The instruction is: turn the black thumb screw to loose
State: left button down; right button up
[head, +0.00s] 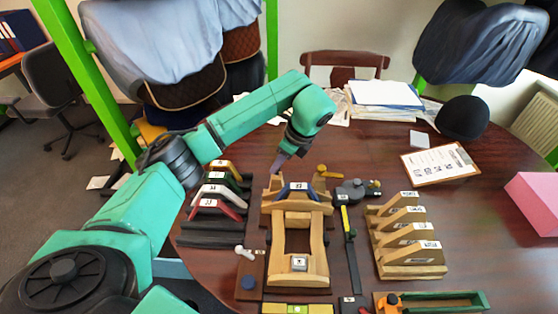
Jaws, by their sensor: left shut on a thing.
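My left gripper (278,165) reaches down to the back left corner of the wooden saddle frame (318,262). It is shut at that corner, on what appears to be the black thumb screw, which the fingers hide. A mustard-yellow knob (323,169) shows at the back right of the frame. My right gripper is not in view.
Left of the frame is a rack of coloured arched pieces (216,207). Right are a yellow and black tool (346,222) and a stepped wooden rack (408,240). A green tray (445,301) lies front right. A clipboard (438,162) and papers (383,95) lie behind.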

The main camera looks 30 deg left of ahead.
pick_arm(q)
jog(key=shift+w+r, duration=0.1)
dwell(0.3)
jog(key=c, duration=0.6)
grip_release()
jog(key=p+v, duration=0.4)
jog(key=v, duration=1)
jog(key=shift+r, duration=0.2)
